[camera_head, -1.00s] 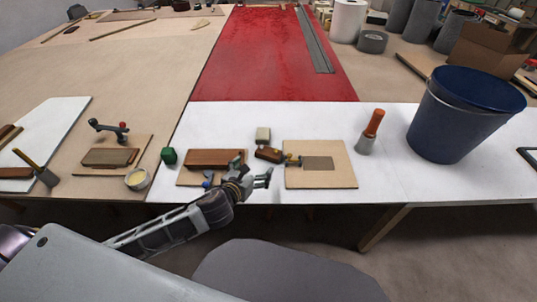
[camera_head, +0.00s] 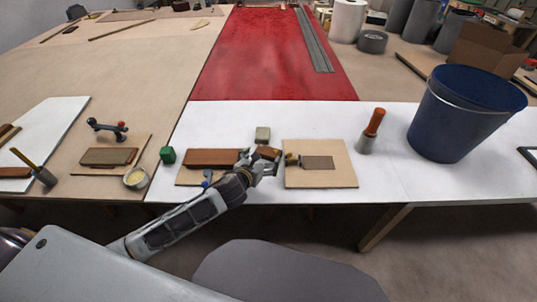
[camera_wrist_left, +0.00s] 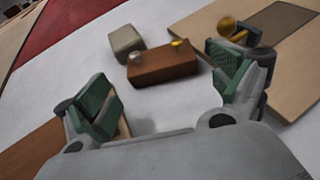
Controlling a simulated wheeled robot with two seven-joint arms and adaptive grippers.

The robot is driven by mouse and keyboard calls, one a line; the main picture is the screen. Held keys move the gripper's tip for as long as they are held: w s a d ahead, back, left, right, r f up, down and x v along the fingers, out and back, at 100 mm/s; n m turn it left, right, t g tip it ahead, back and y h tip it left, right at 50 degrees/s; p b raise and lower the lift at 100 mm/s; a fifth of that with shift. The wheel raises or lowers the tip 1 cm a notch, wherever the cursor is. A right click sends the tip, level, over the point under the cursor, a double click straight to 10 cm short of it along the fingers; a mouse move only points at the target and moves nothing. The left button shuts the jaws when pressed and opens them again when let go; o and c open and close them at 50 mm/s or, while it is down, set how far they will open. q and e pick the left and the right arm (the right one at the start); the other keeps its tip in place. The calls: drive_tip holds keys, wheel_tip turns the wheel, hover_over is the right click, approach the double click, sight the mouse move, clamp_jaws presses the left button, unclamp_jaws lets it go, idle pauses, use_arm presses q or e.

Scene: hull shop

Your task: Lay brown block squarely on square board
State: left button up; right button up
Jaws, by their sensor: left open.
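The small brown block (camera_head: 267,151) lies on the white table top, left of the square board (camera_head: 325,179). In the wrist view the block (camera_wrist_left: 162,65) shows a yellow knob and a greyish knob on top. The square board (camera_wrist_left: 296,88) is pale wood and carries a flat grey-brown rectangle and a brass-coloured rounded piece at its left side. My left gripper (camera_head: 262,167) is open just in front of the block and partly hides it in the head view. In the wrist view the block lies beyond the green-padded fingers (camera_wrist_left: 167,92), between their directions. My right gripper is not in view.
A beige cube (camera_head: 263,134) stands just behind the block. An orange-handled tool (camera_head: 370,132) and a blue bucket (camera_head: 462,115) stand to the right.

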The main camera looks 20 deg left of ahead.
sight(268, 152)
use_arm(q)
drive_tip(key=shift+w+f, duration=0.15)
drive_tip(key=shift+w, duration=0.25)
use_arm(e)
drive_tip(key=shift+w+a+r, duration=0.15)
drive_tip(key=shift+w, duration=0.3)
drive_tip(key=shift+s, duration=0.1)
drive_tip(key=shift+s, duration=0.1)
use_arm(q)
drive_tip(key=shift+w+f, duration=0.1)
drive_tip(key=shift+w, duration=0.1)
drive_tip(key=shift+w+d+f, duration=0.1)
drive_tip(key=shift+w+f, duration=0.1)
drive_tip(key=shift+w, duration=0.4)
drive_tip(key=shift+b+x, duration=0.5)
drive_tip(key=shift+x, duration=1.25)
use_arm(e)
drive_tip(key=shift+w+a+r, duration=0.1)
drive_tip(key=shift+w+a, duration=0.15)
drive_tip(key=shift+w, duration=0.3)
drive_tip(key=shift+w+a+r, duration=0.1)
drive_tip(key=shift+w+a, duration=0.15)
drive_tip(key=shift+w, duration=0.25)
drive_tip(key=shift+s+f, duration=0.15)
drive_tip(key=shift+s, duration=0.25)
